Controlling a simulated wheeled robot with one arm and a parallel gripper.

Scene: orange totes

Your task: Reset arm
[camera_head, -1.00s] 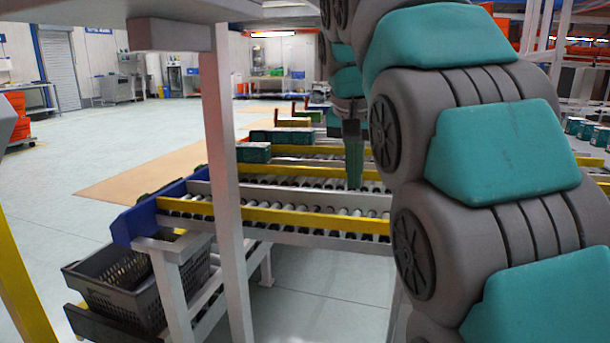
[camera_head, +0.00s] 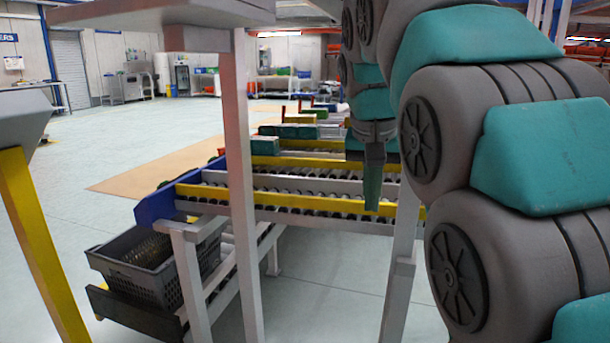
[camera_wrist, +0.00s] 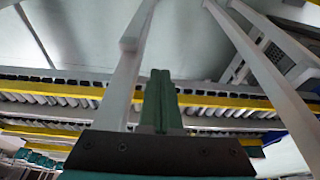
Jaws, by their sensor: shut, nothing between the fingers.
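My gripper (camera_head: 372,203) points downward in front of the roller conveyor (camera_head: 290,200) in the head view. Its green fingers are together, with nothing held. In the wrist view my gripper (camera_wrist: 160,75) shows as two green fingers pressed side by side, with the conveyor's yellow rails (camera_wrist: 215,101) behind them. My teal and grey arm fills the right side of the head view.
A white post (camera_head: 240,180) stands left of the gripper. A black crate (camera_head: 155,262) sits low at the conveyor's blue end. A yellow post (camera_head: 40,250) is at the far left. Open floor (camera_head: 100,200) lies to the left.

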